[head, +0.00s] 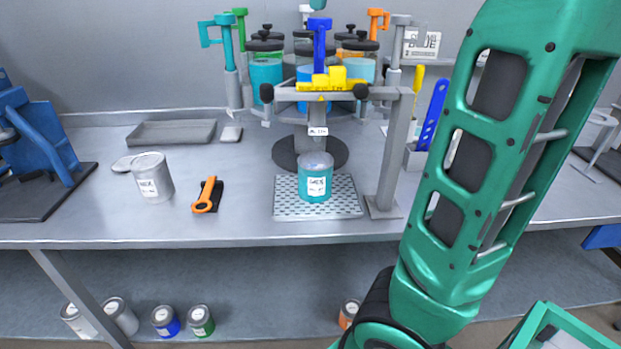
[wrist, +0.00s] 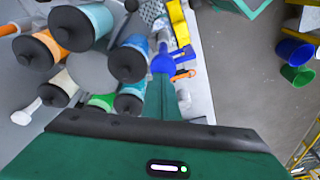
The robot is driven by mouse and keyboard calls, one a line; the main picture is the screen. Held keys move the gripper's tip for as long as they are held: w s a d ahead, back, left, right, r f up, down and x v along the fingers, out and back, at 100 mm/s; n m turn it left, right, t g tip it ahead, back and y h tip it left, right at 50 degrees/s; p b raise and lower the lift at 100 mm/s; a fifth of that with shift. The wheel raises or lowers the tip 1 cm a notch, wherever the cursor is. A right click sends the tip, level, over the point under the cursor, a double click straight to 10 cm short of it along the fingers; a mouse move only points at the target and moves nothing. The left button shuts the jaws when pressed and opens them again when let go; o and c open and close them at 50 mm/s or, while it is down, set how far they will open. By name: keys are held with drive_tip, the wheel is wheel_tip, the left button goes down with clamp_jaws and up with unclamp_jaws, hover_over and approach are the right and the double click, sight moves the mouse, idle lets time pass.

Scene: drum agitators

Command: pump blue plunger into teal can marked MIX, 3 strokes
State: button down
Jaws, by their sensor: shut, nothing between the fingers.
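My gripper shows as small teal tips (head: 318,5) just above the plunger's top. In the wrist view my gripper (wrist: 162,78) is shut and empty, its tips at the blue plunger head (wrist: 163,62). I cannot tell whether they touch. The plunger's lower end is hard to make out.
Green (head: 240,28), teal (head: 227,45) and orange (head: 376,20) handled tools stand behind, among lidded jars (head: 266,72). A silver can (head: 152,178) and an orange-handled tool (head: 207,195) lie left. The bench front left of the plate is mostly clear.

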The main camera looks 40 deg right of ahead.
drive_tip(key=shift+f, duration=0.1)
drive_tip(key=shift+f, duration=1.9)
drive_tip(key=shift+r, duration=2)
wheel_tip(320, 180, up, 6)
drive_tip(key=shift+s+f, duration=0.1)
